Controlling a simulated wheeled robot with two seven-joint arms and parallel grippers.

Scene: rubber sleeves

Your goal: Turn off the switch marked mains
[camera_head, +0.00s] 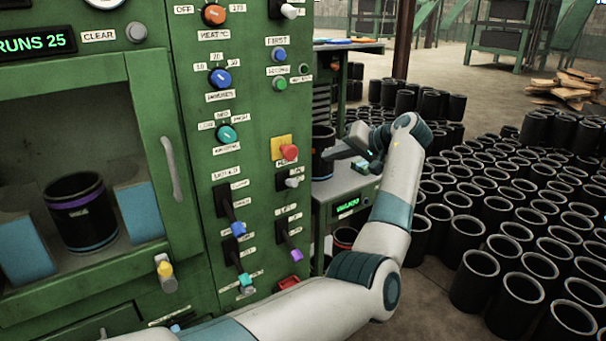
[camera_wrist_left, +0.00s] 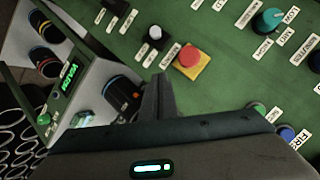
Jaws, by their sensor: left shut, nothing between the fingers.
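The word mains cannot be read on any label here. One white-tipped toggle switch (camera_head: 293,182) sits below the red push button (camera_head: 289,152) on the green panel (camera_head: 255,130); a white-tipped toggle also shows in the left wrist view (camera_wrist_left: 155,33), beside the red button (camera_wrist_left: 190,57). Another pale-knobbed switch (camera_head: 289,11) is at the panel's top, partly cut off. My left gripper (camera_head: 328,154) is shut and empty, to the right of the red button and apart from the panel. Its fingers (camera_wrist_left: 163,80) point toward the panel near the red button in the left wrist view. My right gripper is out of view.
Rotary knobs (camera_head: 220,78) and levers with blue, teal and purple tips crowd the panel. A glass-fronted chamber (camera_head: 30,130) holds a black sleeve (camera_head: 82,222). A grey scale (camera_head: 345,197) stands right of the panel. Many black sleeves (camera_head: 500,212) cover the floor at right.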

